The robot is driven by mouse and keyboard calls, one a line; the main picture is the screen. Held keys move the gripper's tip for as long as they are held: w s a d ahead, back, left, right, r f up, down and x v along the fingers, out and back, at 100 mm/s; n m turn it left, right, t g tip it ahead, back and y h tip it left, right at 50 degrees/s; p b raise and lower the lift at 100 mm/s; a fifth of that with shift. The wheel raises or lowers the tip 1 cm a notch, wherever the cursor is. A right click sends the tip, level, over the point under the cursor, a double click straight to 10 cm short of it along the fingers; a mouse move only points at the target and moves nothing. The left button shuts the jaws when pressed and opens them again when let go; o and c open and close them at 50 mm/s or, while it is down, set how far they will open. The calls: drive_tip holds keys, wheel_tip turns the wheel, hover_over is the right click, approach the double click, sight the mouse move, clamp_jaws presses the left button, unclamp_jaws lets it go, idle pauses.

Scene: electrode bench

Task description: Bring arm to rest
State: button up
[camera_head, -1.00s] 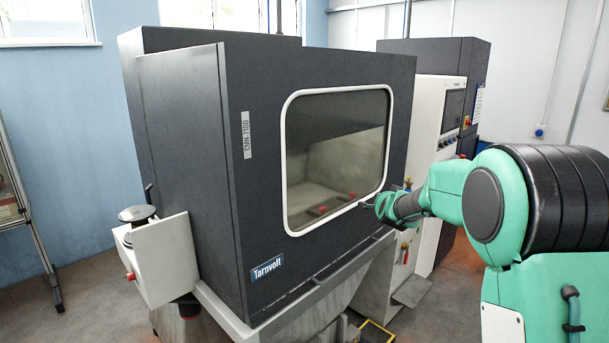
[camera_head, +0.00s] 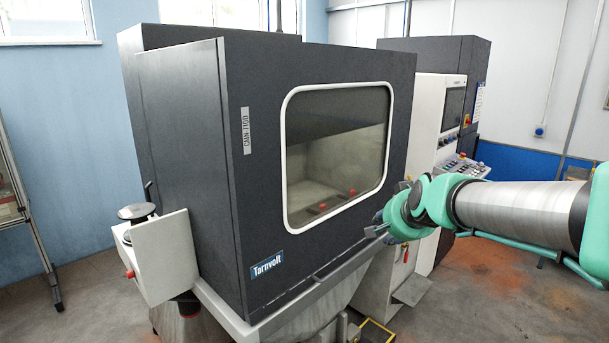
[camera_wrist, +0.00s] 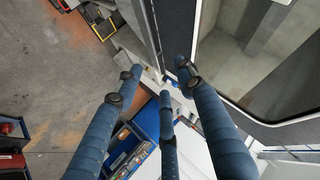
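My arm reaches in from the right edge in the head view, its forearm roughly level. My gripper (camera_head: 378,228) is at its end, in front of the lower right part of the dark grey machine (camera_head: 190,130), and looks small there. In the wrist view my gripper (camera_wrist: 158,80) shows blue jointed fingers spread apart with nothing between them. The machine's white-framed window (camera_head: 335,145) is closed over the chamber; it also fills the upper right of the wrist view (camera_wrist: 270,60). Whether the gripper touches the machine cannot be told.
A control console (camera_head: 463,168) stands behind my forearm, beside the machine. A handle rail (camera_head: 345,262) runs along the machine's lower front. A white side box (camera_head: 165,258) juts out at left. Blue storage (camera_wrist: 140,135) shows below the fingers. Floor at right is open.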

drive_tip(key=s+f+n+g, duration=0.2)
drive_tip(key=s+f, duration=0.2)
drive_tip(key=s, duration=1.4)
drive_tip(key=s+f+n+g+b, duration=0.1)
drive_tip(key=s+f, duration=0.4)
drive_tip(key=s, duration=1.4)
drive_tip(key=shift+f+n+g+h, duration=0.15)
drive_tip(key=shift+n+g+h, duration=0.15)
drive_tip(key=shift+n+g, duration=0.55)
drive_tip(key=shift+f+b, duration=0.25)
drive_tip(key=shift+b, duration=0.05)
